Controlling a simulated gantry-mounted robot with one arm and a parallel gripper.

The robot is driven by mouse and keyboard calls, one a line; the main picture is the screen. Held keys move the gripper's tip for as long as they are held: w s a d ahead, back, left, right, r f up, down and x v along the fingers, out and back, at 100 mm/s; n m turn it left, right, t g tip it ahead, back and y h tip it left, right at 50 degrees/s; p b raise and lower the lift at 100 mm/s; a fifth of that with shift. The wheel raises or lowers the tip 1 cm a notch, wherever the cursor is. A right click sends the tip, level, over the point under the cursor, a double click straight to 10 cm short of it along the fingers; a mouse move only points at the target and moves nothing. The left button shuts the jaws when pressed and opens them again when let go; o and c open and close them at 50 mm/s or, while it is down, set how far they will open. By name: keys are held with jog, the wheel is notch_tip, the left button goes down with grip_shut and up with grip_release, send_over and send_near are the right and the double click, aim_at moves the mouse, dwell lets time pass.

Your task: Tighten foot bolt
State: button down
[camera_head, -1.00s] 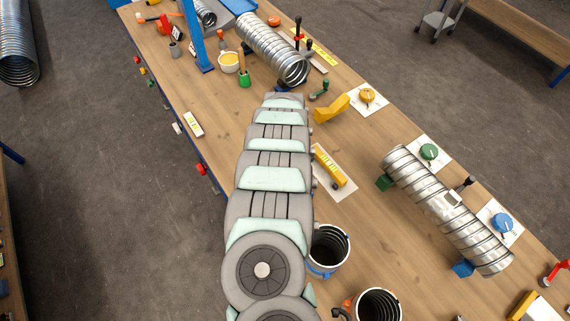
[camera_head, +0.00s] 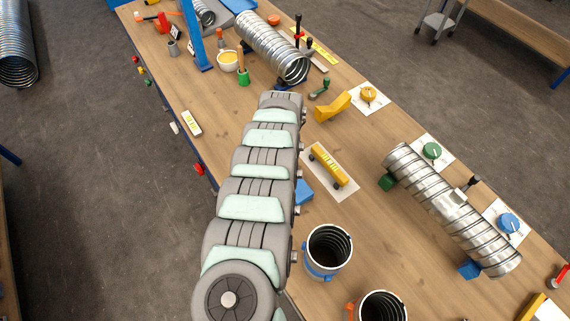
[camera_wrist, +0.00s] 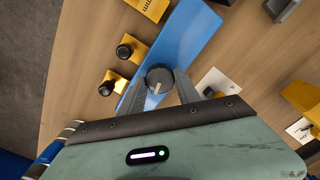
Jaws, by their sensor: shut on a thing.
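In the wrist view, a dark round bolt head (camera_wrist: 159,80) with a pale line across its top sits on a long blue strip-like foot (camera_wrist: 186,40). My gripper (camera_wrist: 160,88) has its two grey fingers on either side of the bolt head and is shut on it. The foot runs from upper right toward lower left, partly under my gripper. In the head view, my arm hides the gripper and the bolt.
Yellow blocks with black knobs (camera_wrist: 128,50) stand just left of the foot. In the head view, a spiral duct (camera_head: 270,48) lies beyond my arm and another (camera_head: 450,207) at right. Black-lined cans (camera_head: 328,250) stand near the front.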

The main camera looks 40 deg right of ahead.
dwell(0.4)
jog(key=c, duration=0.9)
grip_release()
jog(key=shift+o, duration=0.2)
notch_tip(320, 180, up, 11)
jog(key=b, duration=0.1)
jog(key=shift+d+f, duration=0.1)
